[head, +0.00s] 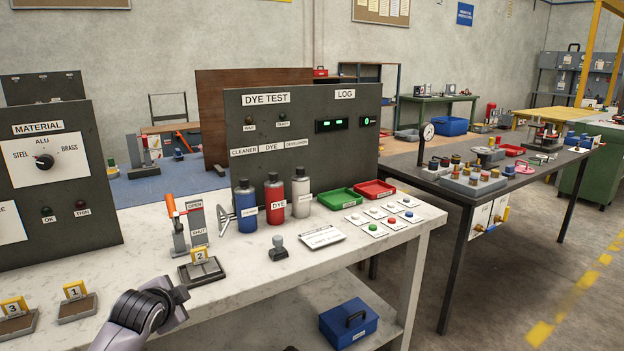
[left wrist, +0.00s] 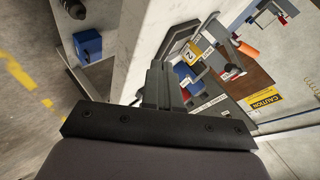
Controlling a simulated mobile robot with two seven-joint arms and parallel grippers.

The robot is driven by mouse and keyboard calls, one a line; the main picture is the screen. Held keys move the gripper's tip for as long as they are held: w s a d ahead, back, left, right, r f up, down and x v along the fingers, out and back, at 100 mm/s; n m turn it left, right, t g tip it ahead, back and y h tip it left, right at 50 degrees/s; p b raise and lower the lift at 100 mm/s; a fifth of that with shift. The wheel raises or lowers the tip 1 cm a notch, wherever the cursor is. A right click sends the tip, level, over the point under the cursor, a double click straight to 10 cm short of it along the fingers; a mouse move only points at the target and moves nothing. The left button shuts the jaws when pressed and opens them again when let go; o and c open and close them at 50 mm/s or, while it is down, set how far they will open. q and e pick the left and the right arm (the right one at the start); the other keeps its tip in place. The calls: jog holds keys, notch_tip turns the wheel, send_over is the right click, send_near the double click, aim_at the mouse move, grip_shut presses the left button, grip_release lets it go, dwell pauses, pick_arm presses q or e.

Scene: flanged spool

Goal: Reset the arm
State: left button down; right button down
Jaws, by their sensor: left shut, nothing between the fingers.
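My left gripper (left wrist: 158,85) is in the left wrist view, with its fingers together and nothing between them. That view is strongly tilted. Beyond the fingertips it shows the yellow number 2 marker (left wrist: 195,53) and the bench top (left wrist: 150,45); I cannot tell the gap between them. In the head view a dark grey jointed part of my arm (head: 145,310) rises at the bottom left, in front of the bench edge. The gripper's fingers do not show there. My right gripper is in neither view.
A blue box (head: 348,325) sits on the lower shelf.

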pick_arm(q)
jog(key=s+d+f+n+h, duration=0.1)
jog(key=s+d+f+n, duration=0.15)
jog(key=s+f, duration=0.6)
jog(key=s+d+f+n+h, duration=0.2)
jog(key=s+d+f, duration=0.1)
jog(key=s+f, duration=0.5)
jog(key=s+d+f+n, duration=0.1)
jog(key=s+n, duration=0.1)
jog(key=s, duration=0.7)
jog(key=s+d+f+n, duration=0.1)
jog(key=s+n, duration=0.1)
jog(key=s, duration=0.6)
jog(key=shift+s+d+f+h, duration=0.25)
jog(key=shift+s+h, duration=0.05)
jog(key=shift+s, duration=0.1)
